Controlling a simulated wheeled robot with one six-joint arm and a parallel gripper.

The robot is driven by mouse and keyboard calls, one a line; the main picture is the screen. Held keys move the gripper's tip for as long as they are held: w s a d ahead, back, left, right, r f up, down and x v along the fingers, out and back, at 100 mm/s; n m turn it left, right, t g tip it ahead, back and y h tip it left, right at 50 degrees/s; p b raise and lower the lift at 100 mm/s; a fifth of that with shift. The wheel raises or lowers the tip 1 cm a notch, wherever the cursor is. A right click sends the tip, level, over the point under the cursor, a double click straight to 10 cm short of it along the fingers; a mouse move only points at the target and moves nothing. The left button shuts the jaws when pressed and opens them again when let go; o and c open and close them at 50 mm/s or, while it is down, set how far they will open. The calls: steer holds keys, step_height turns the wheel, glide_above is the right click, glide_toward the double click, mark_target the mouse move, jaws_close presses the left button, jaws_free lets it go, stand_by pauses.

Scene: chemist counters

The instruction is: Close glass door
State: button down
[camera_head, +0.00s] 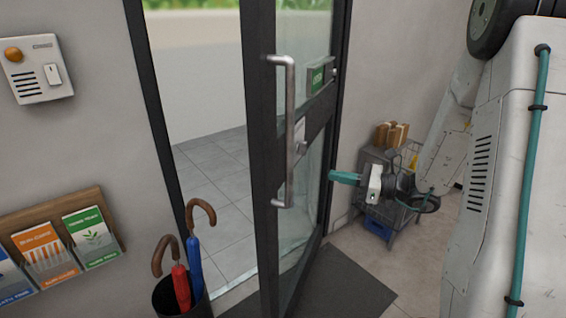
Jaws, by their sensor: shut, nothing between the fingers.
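The glass door (313,140) has a dark frame and stands open, swung into the room from the dark doorway frame (160,110). A long metal pull handle (291,135) is on its near edge, with a lock below the middle. A green sign (320,76) is on the door. My gripper (334,177) has teal fingers, shut and empty. It is to the right of the door, pointing left at it, close to the glass side. I cannot tell whether the fingertips touch the door.
An umbrella stand (167,300) with a red and a blue umbrella stands left of the door. A dark mat (345,285) lies beneath it. A cart (399,165) with boxes is behind my arm. A leaflet rack (60,245) and intercom (38,70) are on the left wall.

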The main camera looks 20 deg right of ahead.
glide_toward(282, 164)
steer(key=x, duration=0.6)
steer(key=shift+d, duration=0.1)
steer(key=shift+w+a, duration=0.3)
